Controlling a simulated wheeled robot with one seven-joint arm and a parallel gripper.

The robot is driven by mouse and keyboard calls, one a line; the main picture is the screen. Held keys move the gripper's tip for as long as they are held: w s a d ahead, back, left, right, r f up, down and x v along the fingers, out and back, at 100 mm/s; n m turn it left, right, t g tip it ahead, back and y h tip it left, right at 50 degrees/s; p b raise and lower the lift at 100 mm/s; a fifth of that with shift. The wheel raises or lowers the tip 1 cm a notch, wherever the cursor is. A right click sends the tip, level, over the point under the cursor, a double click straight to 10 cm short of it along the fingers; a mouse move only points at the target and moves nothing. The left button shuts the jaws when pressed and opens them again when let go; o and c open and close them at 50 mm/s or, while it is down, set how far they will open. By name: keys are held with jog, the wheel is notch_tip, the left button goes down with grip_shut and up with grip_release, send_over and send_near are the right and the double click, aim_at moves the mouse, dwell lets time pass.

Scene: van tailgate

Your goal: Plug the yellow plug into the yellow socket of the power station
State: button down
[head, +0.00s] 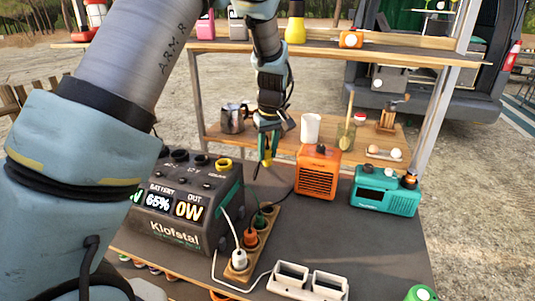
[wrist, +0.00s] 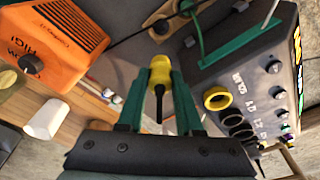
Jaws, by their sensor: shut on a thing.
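The yellow plug (wrist: 160,70) is between the green fingers of my gripper (wrist: 158,85) in the wrist view, with its dark cable end toward the palm. In the head view my gripper (head: 267,152) hangs above and to the right of the power station (head: 165,225), and a little of the yellow plug (head: 267,160) shows between its fingers. The yellow socket (head: 223,163) is a raised ring on top of the power station, at the right end of a row of dark sockets. The yellow socket (wrist: 216,99) also shows in the wrist view, apart from the plug.
A wooden holder (head: 237,274) with white, orange and green plugs stands right of the power station. A white power strip (head: 308,281) lies in front. An orange heater (head: 318,172) and a teal radio (head: 385,191) stand to the right. A shelf (head: 330,51) runs behind my gripper.

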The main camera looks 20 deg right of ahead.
aim_at(266, 148)
notch_tip(266, 148, up, 6)
jog(key=p, duration=0.4)
jog(key=shift+r, duration=0.2)
jog(key=shift+f, duration=0.1)
jog(key=shift+w+a, duration=0.15)
jog(key=shift+a, duration=0.1)
jog(key=w+a+b, duration=0.1)
jog(key=w+a, duration=0.5)
jog(key=a, duration=0.5)
jog(key=shift+a, duration=0.15)
jog(key=shift+w, duration=0.1)
jog(key=shift+f+b, duration=0.1)
jog(key=shift+b, duration=0.25)
jog(key=shift+f+b, duration=1.1)
jog(key=shift+f, duration=0.85)
jog(key=shift+f, duration=0.4)
